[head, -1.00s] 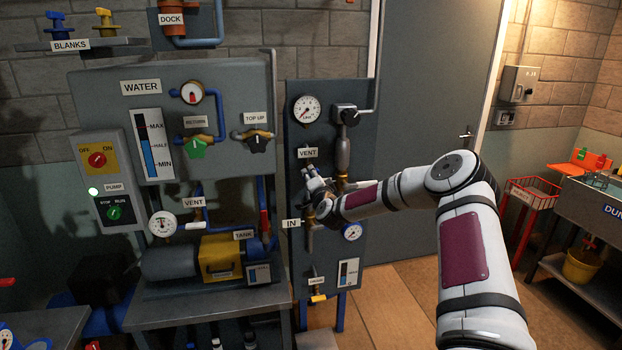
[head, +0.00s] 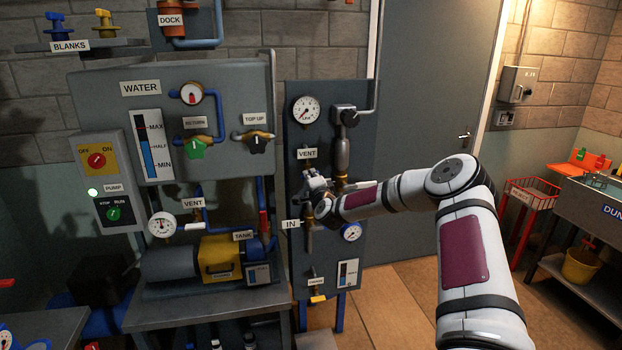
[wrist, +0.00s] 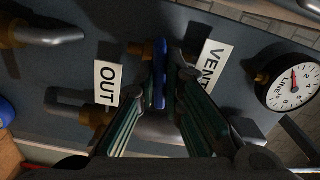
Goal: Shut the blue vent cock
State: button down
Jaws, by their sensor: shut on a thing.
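The blue vent cock shows in the wrist view as a narrow blue handle (wrist: 160,75) running up the picture, beside a brass fitting. It sits between the OUT label (wrist: 107,83) and the VENT label (wrist: 215,66). My gripper (wrist: 164,72) has its two fingers on either side of the handle and is shut on it. In the head view my gripper (head: 314,188) is at the dark panel, below the VENT label (head: 307,154). There the gripper and wrist hide the cock.
A round gauge (wrist: 293,82) is right of the VENT label in the wrist view. A grey bent handle (wrist: 55,35) is at upper left. In the head view a grey cylinder (head: 342,153) and a small gauge (head: 351,232) flank my wrist. Another VENT label (head: 193,203) is on the left unit.

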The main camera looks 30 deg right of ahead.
jog(key=shift+m, duration=1.4)
jog(key=c, duration=1.7)
grip_release()
jog(key=v, duration=1.2)
